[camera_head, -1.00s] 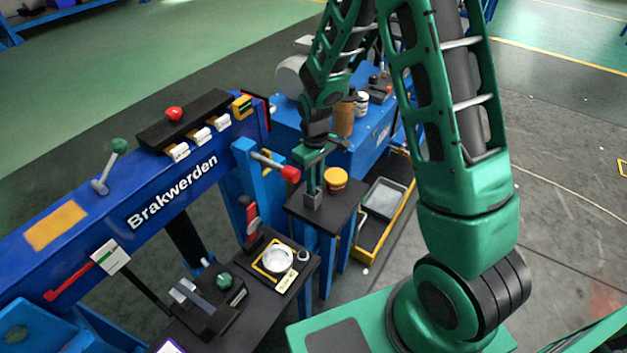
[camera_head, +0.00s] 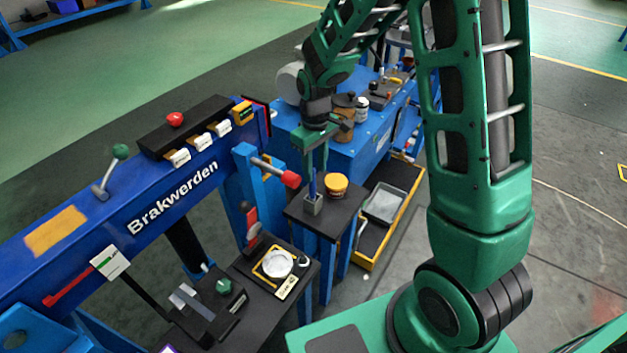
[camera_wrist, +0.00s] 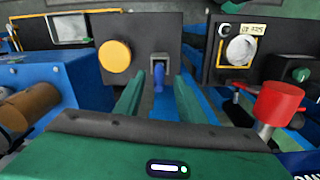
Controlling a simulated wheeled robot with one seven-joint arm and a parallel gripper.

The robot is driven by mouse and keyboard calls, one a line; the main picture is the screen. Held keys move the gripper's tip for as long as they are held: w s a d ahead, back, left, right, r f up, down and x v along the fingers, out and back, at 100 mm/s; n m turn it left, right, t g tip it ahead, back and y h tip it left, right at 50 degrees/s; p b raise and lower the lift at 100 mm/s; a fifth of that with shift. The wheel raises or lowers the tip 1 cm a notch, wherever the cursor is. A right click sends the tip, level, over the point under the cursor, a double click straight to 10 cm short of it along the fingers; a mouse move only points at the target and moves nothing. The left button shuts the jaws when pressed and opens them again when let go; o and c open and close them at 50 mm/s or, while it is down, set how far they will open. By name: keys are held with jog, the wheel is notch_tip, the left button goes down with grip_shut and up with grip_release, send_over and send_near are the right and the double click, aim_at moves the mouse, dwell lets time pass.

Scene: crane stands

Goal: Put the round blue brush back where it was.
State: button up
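The blue brush (camera_head: 313,187) stands upright in a small grey holder (camera_head: 313,205) on a black-topped stand. In the wrist view the blue brush (camera_wrist: 159,75) shows in front of the grey holder (camera_wrist: 160,57), and its lower end is hidden in it. My gripper (camera_head: 317,165) is above the holder, pointing down. In the wrist view my gripper (camera_wrist: 160,88) is open, its two green fingers apart on either side of the brush, with visible gaps. Whether the brush is round cannot be told.
A yellow-lidded jar (camera_head: 337,184) stands beside the holder on the black stand top (camera_head: 299,209). A brown jar (camera_head: 343,118) stands on the blue bench behind. A yellow-edged tray (camera_head: 384,203) lies to the right.

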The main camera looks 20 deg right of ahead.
jog(key=shift+r, duration=2.4)
jog(key=shift+s, duration=0.1)
jog(key=s+d+r+m, duration=0.4)
jog(key=s+d+r, duration=0.2)
jog(key=s+d, duration=0.3)
jog(key=s+d+r+m, duration=0.45)
jog(key=s+d, duration=0.25)
jog(key=s, duration=0.4)
jog(key=s+r+m, duration=0.1)
jog(key=s+m, duration=0.2)
jog(key=s, duration=0.7)
jog(key=shift+s+d, duration=0.25)
jog(key=shift+d, duration=0.1)
